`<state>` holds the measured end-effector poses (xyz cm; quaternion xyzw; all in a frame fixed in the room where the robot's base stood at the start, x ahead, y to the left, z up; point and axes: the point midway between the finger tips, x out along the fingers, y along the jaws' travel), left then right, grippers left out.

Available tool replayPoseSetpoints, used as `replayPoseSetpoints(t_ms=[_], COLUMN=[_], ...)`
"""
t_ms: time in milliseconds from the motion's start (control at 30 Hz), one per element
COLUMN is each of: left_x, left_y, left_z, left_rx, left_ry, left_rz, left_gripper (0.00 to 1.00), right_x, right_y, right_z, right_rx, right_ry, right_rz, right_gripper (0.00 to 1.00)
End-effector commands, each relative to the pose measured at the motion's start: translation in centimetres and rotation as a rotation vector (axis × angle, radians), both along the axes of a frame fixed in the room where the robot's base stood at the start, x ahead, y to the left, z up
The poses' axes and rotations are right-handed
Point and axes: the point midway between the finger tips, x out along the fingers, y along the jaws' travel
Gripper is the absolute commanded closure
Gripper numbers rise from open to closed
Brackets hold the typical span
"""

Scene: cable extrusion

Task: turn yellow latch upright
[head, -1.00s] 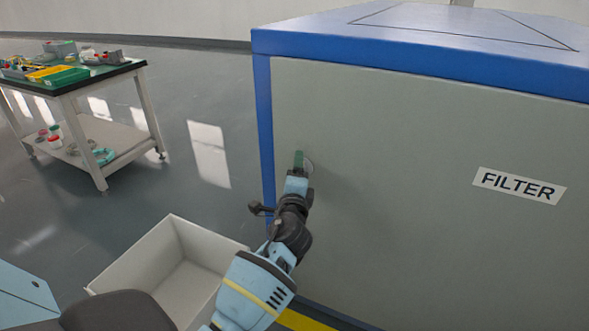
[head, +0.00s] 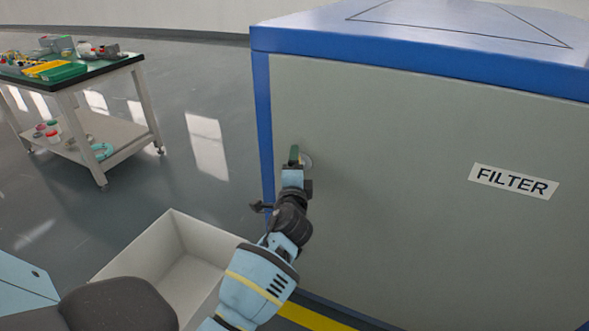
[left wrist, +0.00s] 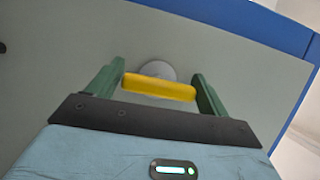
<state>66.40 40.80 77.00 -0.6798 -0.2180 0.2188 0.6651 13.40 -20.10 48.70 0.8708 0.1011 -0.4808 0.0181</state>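The yellow latch (left wrist: 158,87) lies nearly level across the left wrist view, in front of a round grey disc (left wrist: 157,70) on the cabinet's grey panel. My left gripper (left wrist: 157,84) is open, with its two green fingers at either end of the latch. The left finger is very close to the latch's left end; I cannot tell whether it touches. In the head view my left gripper (head: 295,156) is at the grey disc (head: 307,161) near the panel's left edge, and the latch is hidden there. My right gripper is not in view.
The grey panel (head: 400,200) with blue frame and FILTER label (head: 513,181) fills the right side. An open pale bin (head: 140,255) stands on the floor left of my arm. A cart (head: 140,105) with trays and parts stands farther left. Open floor lies between.

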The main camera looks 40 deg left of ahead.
Motion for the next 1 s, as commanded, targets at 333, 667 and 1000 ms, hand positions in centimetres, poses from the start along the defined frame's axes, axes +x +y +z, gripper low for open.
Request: replayPoseSetpoints(t_ms=[333, 667, 1000], left_x=[0.0, -2.6, -6.0], left_y=[0.0, -1.9, -4.4], left_z=[0.0, 0.0, 0.1], left_rx=[0.004, 0.002, 0.004], left_ry=[0.002, 0.002, 0.002], left_rz=[0.0, 0.0, 0.0], left_gripper=[0.05, 0.05, 0.05], right_x=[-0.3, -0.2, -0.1], right_y=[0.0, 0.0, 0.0], right_z=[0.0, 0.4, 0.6], right_rx=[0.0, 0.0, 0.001], right_ry=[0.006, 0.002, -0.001], right_rz=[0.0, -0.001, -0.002], right_gripper=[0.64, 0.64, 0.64])
